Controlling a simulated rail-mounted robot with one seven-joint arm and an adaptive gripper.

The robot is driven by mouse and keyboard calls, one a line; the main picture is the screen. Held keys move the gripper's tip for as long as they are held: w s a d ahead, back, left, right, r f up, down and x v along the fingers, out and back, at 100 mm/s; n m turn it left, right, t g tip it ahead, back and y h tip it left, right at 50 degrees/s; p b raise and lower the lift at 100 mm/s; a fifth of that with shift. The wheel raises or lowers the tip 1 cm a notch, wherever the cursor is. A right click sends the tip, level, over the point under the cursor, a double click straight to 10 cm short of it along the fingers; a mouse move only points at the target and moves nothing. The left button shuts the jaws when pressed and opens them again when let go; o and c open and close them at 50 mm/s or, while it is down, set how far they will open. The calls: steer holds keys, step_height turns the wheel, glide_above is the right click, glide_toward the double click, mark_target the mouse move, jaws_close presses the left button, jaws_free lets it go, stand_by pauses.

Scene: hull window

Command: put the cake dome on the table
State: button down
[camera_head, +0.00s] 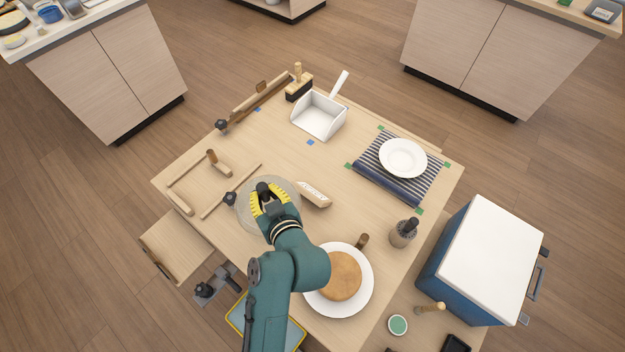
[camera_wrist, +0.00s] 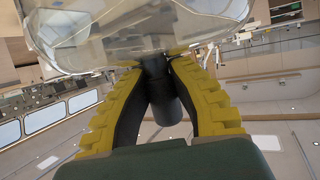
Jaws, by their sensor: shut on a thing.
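The cake dome (camera_head: 245,219) is a clear, greyish round cover with a dark knob, left of the middle of the table (camera_head: 350,125). My gripper (camera_head: 266,192) is over the dome, its yellow fingers shut on the knob. In the wrist view the fingers close around the dark knob (camera_wrist: 165,98), and the clear dome (camera_wrist: 130,30) fills the top. I cannot tell whether its rim touches the table or hangs above it. A round brown cake (camera_head: 341,275) sits uncovered on a white plate (camera_head: 364,292), partly behind my arm.
A wooden brush-like piece (camera_head: 314,194) lies close right of the dome. A white dustpan (camera_head: 318,115), a plate on a striped mat (camera_head: 369,183) and a dark-topped jar (camera_head: 402,234) stand farther off. Wooden rails (camera_head: 231,190) lie left. The table's centre is fairly clear.

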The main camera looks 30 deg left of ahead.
steer(key=shift+s+a+r, duration=0.1)
steer(key=shift+s+a, duration=0.05)
steer(key=shift+a, duration=0.05)
step_height(320, 180, down, 10)
steer(key=b, duration=0.2)
steer(key=c, duration=1.1)
jaws_free()
steer(key=shift+f+b, duration=0.2)
steer(key=shift+b, duration=0.1)
steer(key=shift+o, duration=0.2)
steer(key=p+v, duration=0.2)
steer(key=v, duration=1)
steer(key=shift+w+r, duration=0.15)
steer(key=shift+w, duration=0.05)
